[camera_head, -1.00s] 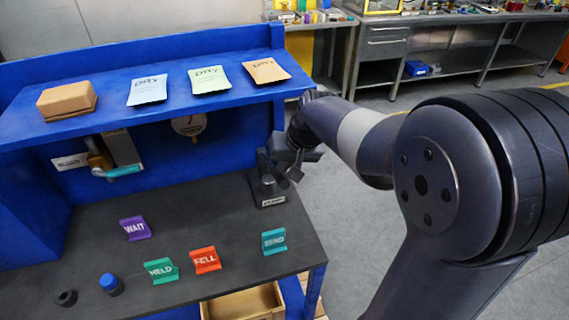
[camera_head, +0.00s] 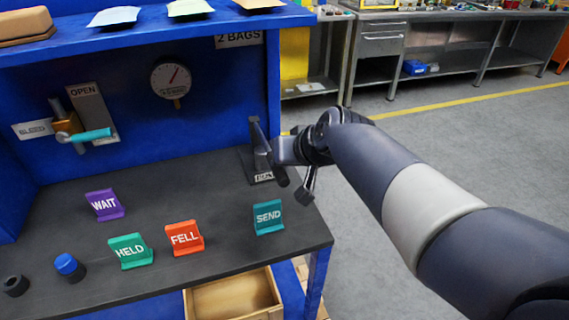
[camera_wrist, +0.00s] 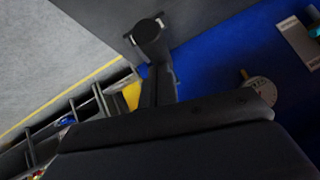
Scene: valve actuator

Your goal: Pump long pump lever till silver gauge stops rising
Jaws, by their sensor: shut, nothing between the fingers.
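The silver gauge (camera_head: 170,80) hangs on the blue back panel, a round pale dial with a red needle pointing up and right. It also shows in the wrist view (camera_wrist: 262,88). The dark pump lever (camera_head: 262,150) stands on its base at the bench's right rear, with a thick round grip end tilted toward the front. A dark bar with a round end, which looks like the lever, shows in the wrist view (camera_wrist: 150,45). My gripper (camera_head: 305,190) is shut and empty just right of the lever. I cannot tell whether they touch.
WAIT (camera_head: 104,204), HELD (camera_head: 130,251), FELL (camera_head: 184,238) and SEND (camera_head: 268,217) signs stand on the dark bench. A teal-handled valve (camera_head: 92,135) is at the left. The blue shelf (camera_head: 150,38) overhangs the back. Open floor lies right of the bench.

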